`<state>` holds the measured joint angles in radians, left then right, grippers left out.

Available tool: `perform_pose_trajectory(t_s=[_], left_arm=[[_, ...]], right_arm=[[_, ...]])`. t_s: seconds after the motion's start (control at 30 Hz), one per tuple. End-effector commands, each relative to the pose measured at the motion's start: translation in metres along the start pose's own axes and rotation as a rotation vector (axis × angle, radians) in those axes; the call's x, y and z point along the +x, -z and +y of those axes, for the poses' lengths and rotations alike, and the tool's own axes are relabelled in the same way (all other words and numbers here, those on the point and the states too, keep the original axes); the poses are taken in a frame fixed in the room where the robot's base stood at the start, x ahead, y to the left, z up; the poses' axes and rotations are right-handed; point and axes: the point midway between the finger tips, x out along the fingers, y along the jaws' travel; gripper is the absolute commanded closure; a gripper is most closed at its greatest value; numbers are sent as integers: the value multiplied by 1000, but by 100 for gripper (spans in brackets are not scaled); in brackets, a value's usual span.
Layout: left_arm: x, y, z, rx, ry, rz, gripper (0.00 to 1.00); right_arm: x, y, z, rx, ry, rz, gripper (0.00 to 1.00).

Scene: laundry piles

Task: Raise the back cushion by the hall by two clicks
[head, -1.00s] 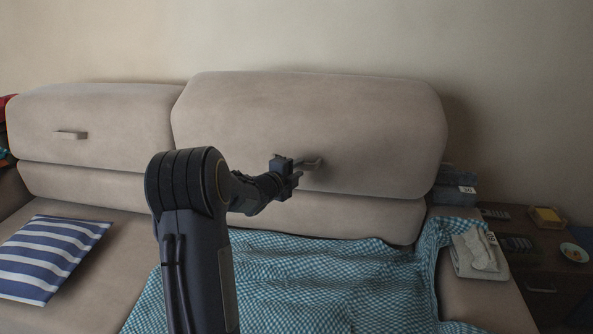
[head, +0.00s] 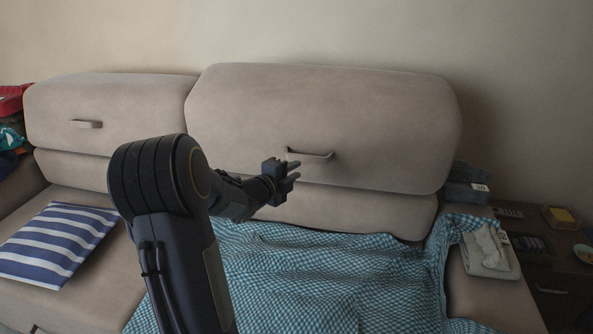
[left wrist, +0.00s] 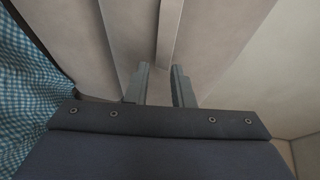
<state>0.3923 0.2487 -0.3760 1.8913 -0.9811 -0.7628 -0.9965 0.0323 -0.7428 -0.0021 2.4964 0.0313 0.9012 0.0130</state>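The right back cushion (head: 330,110) is a large beige block with a grey bar handle (head: 311,155) low on its front. The left back cushion (head: 110,110) is similar, with its own handle (head: 86,124). The frames do not show which side the hall is on. My left gripper (head: 297,171) is open and empty, just below and in front of the right cushion's handle, apparently not holding it. In the left wrist view, its two fingers (left wrist: 162,88) stand apart and the handle bar (left wrist: 168,35) runs ahead of the gap. My right gripper is not in view.
A teal checked blanket (head: 290,280) covers the seat below. A striped pillow (head: 55,245) lies on the left seat. Folded cloth (head: 487,250) lies on the right armrest, beside a dark side table (head: 550,262) with small items. Clothes (head: 10,130) are heaped at far left.

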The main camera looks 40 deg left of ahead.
Motion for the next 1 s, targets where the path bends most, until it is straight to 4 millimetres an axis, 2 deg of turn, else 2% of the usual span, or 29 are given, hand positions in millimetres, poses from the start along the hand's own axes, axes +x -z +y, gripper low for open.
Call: perform_pose_trajectory(t_s=[0.33, 0.47, 0.57, 0.63, 0.8, 1.0], left_arm=[[-2, 1, -3, -22, -2, -11, 79], [-18, 8, -16, -195, -30, -86, 79], [-46, 26, -21, -469, -91, -178, 79], [-74, 48, -15, -698, -164, -237, 79], [-154, 124, 24, -1193, -420, -351, 79], [-228, 190, 62, -1485, -684, -447, 79]], right_arm=[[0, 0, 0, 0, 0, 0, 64], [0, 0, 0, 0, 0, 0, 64], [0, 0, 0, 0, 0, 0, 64], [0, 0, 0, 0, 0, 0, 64], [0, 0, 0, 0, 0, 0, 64], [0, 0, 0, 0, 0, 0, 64]])
